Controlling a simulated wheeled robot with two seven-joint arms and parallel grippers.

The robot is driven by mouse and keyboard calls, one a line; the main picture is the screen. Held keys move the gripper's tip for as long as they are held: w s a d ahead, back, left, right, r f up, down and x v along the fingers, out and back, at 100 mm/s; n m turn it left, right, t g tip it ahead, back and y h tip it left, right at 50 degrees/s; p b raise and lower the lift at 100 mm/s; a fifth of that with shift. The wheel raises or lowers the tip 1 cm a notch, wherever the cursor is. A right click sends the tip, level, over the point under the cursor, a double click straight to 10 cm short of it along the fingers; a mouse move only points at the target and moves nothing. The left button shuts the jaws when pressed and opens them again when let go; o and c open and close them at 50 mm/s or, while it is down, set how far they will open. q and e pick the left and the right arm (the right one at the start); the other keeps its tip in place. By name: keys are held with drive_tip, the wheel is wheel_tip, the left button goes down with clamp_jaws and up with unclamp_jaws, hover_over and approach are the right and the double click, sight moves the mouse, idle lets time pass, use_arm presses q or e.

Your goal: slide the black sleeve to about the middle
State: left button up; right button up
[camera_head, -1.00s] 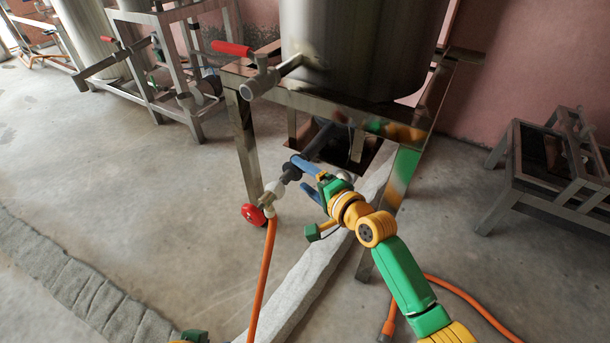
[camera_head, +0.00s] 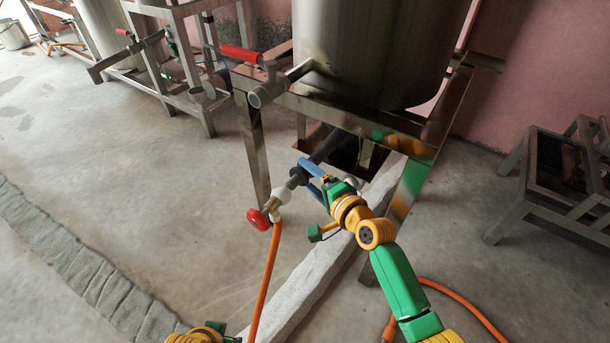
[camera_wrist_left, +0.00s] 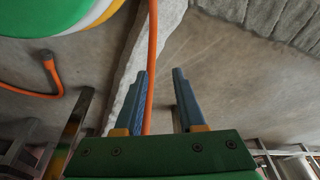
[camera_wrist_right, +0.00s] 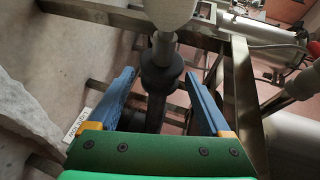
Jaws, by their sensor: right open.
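The black sleeve (camera_head: 298,178) is a short dark collar on a sloping dark pipe (camera_head: 326,146) beside the white fitting and red-handled valve (camera_head: 258,219). My right gripper (camera_head: 305,174) is open, its blue fingers on either side of the pipe beside the sleeve. In the right wrist view the sleeve (camera_wrist_right: 162,72) shows between the fingertips, with a gap on both sides. My left gripper (camera_wrist_left: 163,72) is open and empty in its wrist view, above the floor by the orange hose (camera_wrist_left: 152,60). In the head view only part of my left arm shows at the bottom edge.
A steel tank (camera_head: 375,50) stands on a metal frame (camera_head: 345,115) behind the pipe. A red-handled outlet (camera_head: 240,53) sticks out above left. An orange hose (camera_head: 264,280) hangs from the valve. A pale stone kerb (camera_head: 318,275) runs below. A low metal stand (camera_head: 530,195) is at right.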

drive_tip(key=shift+b+x, duration=0.5)
drive_tip(key=shift+x, duration=0.85)
clamp_jaws()
use_arm(q)
drive_tip(key=v, duration=0.3)
drive_tip(key=shift+w+r, duration=0.15)
drive_tip(key=shift+r, duration=0.3)
use_arm(e)
drive_tip(key=shift+r, duration=0.1)
